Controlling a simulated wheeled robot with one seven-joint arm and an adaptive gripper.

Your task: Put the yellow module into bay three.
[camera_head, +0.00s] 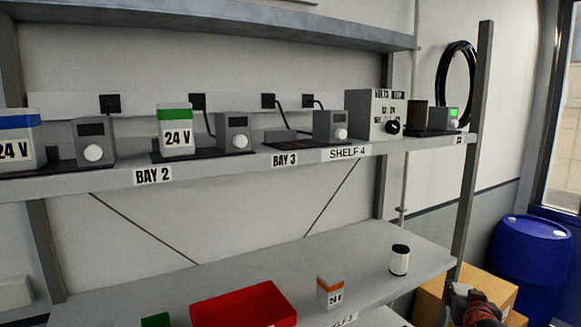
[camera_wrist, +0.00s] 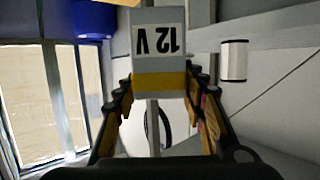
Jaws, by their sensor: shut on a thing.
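The yellow module (camera_wrist: 159,50) is a white block with a yellow band and a "12 V" label, upside down in the wrist view. My gripper (camera_wrist: 160,92) is shut on it, with a finger on each side of the yellow band. Bay three is on the upper shelf in the head view, above the "BAY 3" label (camera_head: 284,160). Its dark base plate (camera_head: 290,145) has no module on it, and a grey unit with a white knob (camera_head: 330,126) stands at its right.
A green-banded 24 V module (camera_head: 175,132) stands in bay two, and a blue-banded one (camera_head: 20,140) farther left. A grey meter box (camera_head: 374,114) stands right of bay three. The lower shelf holds a red tray (camera_head: 243,307), an orange-banded module (camera_head: 330,292) and a white cylinder (camera_head: 399,262).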

